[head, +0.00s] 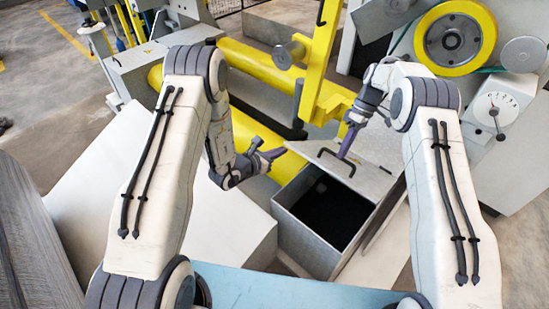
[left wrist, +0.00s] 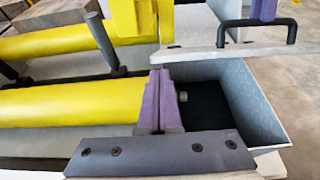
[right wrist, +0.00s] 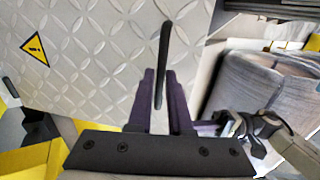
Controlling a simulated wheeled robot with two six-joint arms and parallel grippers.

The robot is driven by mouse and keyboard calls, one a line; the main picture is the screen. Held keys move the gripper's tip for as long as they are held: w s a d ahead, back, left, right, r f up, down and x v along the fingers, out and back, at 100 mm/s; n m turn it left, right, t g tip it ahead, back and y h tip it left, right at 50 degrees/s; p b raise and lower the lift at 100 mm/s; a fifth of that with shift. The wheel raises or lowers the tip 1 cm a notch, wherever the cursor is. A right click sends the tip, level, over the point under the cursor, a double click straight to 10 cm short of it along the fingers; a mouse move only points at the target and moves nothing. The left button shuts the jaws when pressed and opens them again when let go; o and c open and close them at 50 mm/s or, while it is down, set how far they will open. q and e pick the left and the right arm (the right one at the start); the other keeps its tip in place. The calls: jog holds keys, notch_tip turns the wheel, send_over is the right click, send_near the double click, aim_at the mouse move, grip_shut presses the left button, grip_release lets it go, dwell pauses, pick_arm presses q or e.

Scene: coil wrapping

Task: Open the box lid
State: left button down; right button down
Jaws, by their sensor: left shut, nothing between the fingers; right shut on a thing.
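The grey metal box (head: 307,238) stands at centre right, its mouth partly uncovered and its inside dark. Its diamond-plate lid (head: 375,179) is off the near part of the opening, toward the back; it fills much of the right wrist view (right wrist: 100,50). My right gripper (head: 350,139) is shut on the lid's black handle (head: 334,165), which stands between the purple fingers in the right wrist view (right wrist: 162,60). My left gripper (head: 274,153) is shut and empty, left of the box. In the left wrist view the lid (left wrist: 230,53) shows edge-on above the box.
A yellow roller (head: 285,167) lies just behind my left gripper. A yellow post (head: 317,65) and machine with a yellow wheel (head: 455,38) stand behind the box. Pale panels (head: 215,215) flank it on the left. A blue surface (head: 285,292) lies in front.

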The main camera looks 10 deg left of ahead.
jog(key=shift+w+d+f, duration=0.3)
jog(key=shift+w+d, duration=0.1)
pick_arm(q)
jog(key=shift+w+d+r, duration=0.25)
jog(key=shift+w+r, duration=0.15)
jog(key=shift+r, duration=0.25)
jog(key=shift+w+d+r, duration=0.2)
jog(key=shift+w+r, duration=0.15)
jog(key=shift+r, duration=0.25)
pick_arm(e)
jog(key=shift+s+f, duration=0.1)
jog(key=c, duration=0.9)
grip_release()
pick_arm(q)
jog(key=shift+f, duration=0.15)
pick_arm(e)
jog(key=shift+a+r, duration=0.1)
jog(key=shift+r, duration=0.1)
